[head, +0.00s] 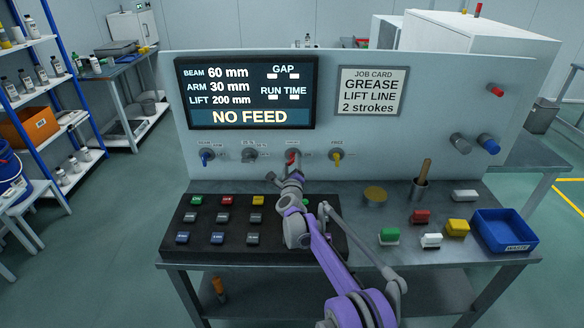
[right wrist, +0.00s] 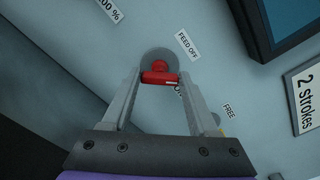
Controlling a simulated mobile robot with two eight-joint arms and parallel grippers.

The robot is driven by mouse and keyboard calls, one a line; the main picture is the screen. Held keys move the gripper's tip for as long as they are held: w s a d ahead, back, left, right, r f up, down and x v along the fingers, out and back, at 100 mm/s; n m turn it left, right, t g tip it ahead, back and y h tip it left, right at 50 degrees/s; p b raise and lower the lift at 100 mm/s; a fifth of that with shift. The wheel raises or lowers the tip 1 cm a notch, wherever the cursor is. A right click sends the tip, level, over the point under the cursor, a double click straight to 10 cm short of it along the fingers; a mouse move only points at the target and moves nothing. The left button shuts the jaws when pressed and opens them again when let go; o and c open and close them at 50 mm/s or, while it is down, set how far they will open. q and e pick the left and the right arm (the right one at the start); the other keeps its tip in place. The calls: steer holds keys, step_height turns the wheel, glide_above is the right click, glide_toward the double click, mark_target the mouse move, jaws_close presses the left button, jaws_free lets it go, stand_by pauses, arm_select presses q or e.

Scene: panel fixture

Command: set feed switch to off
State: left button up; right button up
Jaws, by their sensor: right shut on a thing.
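The feed switch is a red knob (head: 292,156) on the panel, below the display. In the right wrist view the red knob (right wrist: 160,70) sits on a round grey base, with a FEED OFF label (right wrist: 187,45) at its upper right. Another label beside it is partly hidden by a finger. My right gripper (right wrist: 159,80) is shut on the red knob, one finger on each side. In the head view my right gripper (head: 291,174) reaches up to the panel. A white mark shows at the knob's right end; which setting it points to I cannot tell. My left gripper is out of view.
The display (head: 247,92) reads NO FEED. A blue knob (head: 206,155), a grey knob (head: 249,154) and a yellow knob (head: 337,155) share the row. A black button board (head: 190,248) lies below; loose blocks and a blue bin (head: 503,231) stand right.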

steer(key=n+b, duration=0.1)
steer(key=n, duration=0.3)
steer(key=shift+a+f+n+b, duration=0.1)
steer(key=shift+f+n+b, duration=0.05)
steer(key=shift+n+b, duration=0.9)
steer(key=shift+n, duration=1.15)
steer(key=o, duration=1.4)
steer(key=s, duration=1.1)
steer(key=shift+b, duration=0.35)
steer(key=shift+w, duration=0.1)
